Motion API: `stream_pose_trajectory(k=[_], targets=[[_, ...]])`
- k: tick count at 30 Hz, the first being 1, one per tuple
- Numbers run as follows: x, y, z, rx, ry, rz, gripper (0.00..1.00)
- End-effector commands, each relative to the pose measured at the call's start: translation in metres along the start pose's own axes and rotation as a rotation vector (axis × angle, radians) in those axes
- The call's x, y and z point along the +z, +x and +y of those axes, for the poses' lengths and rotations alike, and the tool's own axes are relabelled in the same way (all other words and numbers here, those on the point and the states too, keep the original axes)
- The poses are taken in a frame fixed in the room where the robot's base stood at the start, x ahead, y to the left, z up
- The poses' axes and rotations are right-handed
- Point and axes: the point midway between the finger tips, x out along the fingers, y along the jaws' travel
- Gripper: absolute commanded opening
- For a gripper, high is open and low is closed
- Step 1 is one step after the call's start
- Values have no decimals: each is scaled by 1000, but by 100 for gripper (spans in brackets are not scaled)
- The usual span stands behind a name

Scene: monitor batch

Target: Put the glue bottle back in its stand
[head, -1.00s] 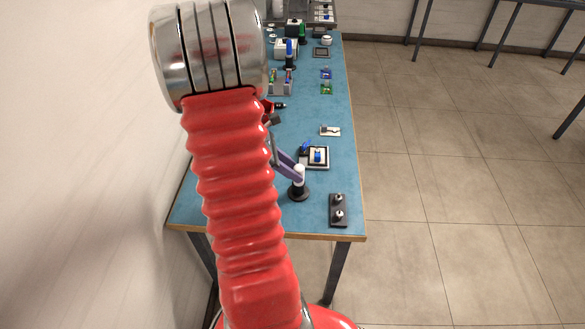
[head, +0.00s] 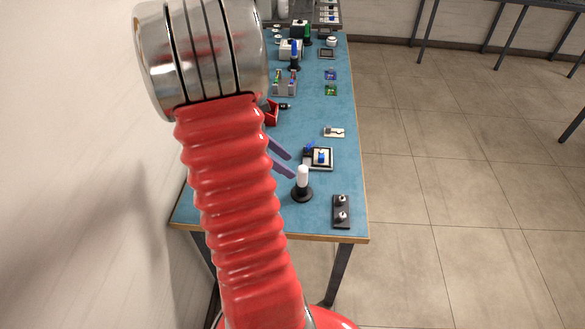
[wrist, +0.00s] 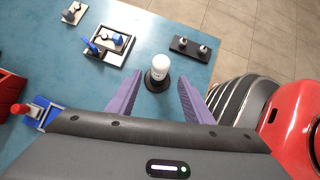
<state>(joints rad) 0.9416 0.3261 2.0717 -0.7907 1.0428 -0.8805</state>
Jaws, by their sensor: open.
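A white bottle (head: 302,176), which I take to be the glue bottle, stands upright in a round black stand (head: 302,194) near the front of the blue table. In the wrist view the bottle (wrist: 161,66) is seen from above in its stand (wrist: 157,84), ahead of the fingers. My gripper (head: 291,166) is open and empty, its two purple fingers spread just left of the bottle, apart from it. Its fingertips frame the stand in the wrist view. The rest of the gripper is hidden behind my red arm in the head view.
A black block with two metal knobs (head: 341,212) lies right of the stand. A framed tray with a blue-and-white part (head: 318,158) sits behind it. A small board (head: 334,132) and a red holder (head: 271,113) lie farther back. The table's front edge is close.

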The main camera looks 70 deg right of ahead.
Motion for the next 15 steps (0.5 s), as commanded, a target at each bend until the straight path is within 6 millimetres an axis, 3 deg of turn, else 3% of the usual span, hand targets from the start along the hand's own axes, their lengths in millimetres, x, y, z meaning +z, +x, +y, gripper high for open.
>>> stream_pose_trajectory(k=[9,15], targets=[[-1,-56,1,4,-2,0,46],[-1,-78,0,1,-1,-1,46]])
